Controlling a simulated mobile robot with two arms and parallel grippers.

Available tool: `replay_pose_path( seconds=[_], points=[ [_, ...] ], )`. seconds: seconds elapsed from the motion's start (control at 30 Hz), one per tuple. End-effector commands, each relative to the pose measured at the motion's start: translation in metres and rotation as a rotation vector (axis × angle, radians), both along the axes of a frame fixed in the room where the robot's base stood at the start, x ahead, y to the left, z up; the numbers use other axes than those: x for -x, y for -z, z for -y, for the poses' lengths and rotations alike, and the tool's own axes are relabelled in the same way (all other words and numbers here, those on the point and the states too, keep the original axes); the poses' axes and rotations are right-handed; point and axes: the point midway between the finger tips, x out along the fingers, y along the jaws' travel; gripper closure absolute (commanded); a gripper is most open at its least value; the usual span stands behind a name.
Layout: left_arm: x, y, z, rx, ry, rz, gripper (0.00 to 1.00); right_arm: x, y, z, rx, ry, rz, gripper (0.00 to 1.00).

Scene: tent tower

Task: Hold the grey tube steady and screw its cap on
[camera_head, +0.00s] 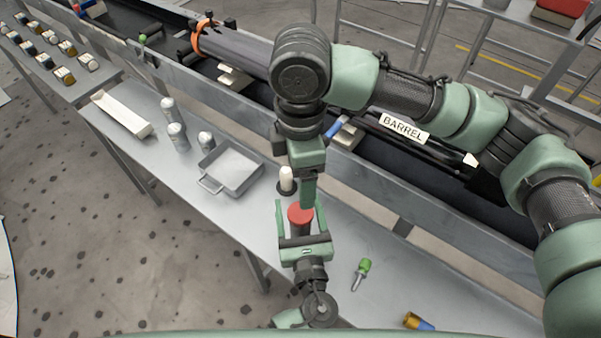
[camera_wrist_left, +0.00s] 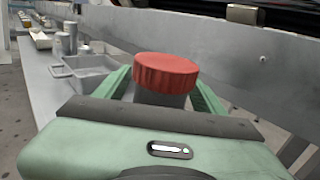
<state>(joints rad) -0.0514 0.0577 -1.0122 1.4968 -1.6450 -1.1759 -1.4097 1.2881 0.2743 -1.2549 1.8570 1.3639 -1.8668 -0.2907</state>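The grey tube (camera_wrist_left: 160,98) stands upright with the red cap (camera_wrist_left: 166,70) on its top. Whether the cap is loose or threaded cannot be told. In the head view the red cap (camera_head: 300,213) hides most of the tube. My left gripper (camera_head: 300,208) is level around the tube, one green finger on each side, with narrow gaps showing beside it; it looks open. My right gripper (camera_head: 307,192) points down just above and behind the cap. It is seen edge-on, so its finger gap is hidden, and contact with the cap cannot be told.
A metal tray (camera_head: 232,169), a white-topped bottle (camera_head: 286,180) and several grey bottles stand on the bench left of the grippers. A green-capped piece (camera_head: 361,273) and an orange-blue piece (camera_head: 417,321) lie to the right. A conveyor with a BARREL label (camera_head: 404,127) runs behind.

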Motion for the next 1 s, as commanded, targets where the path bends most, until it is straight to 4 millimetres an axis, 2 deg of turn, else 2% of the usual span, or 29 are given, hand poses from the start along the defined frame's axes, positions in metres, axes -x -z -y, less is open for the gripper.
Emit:
replay_pose_path(
  seconds=[0.3,0.7,0.83,1.0],
  points=[
    [0.004,0.001,0.001,0.0,0.001,-0.001,0.31,0.0,0.001,0.0,0.0,0.0,0.0,0.25],
    [0.064,0.002,0.01,0.0,0.001,-0.003,0.31,0.0,0.01,0.0,0.0,0.001,0.0,0.25],
    [0.075,0.001,0.012,0.0,0.0,-0.001,0.31,0.0,0.012,0.0,0.0,0.0,0.0,0.25],
    [0.077,0.0,0.012,0.0,0.0,0.0,0.31,0.0,0.011,0.0,0.0,0.001,0.0,0.25]
  ],
)
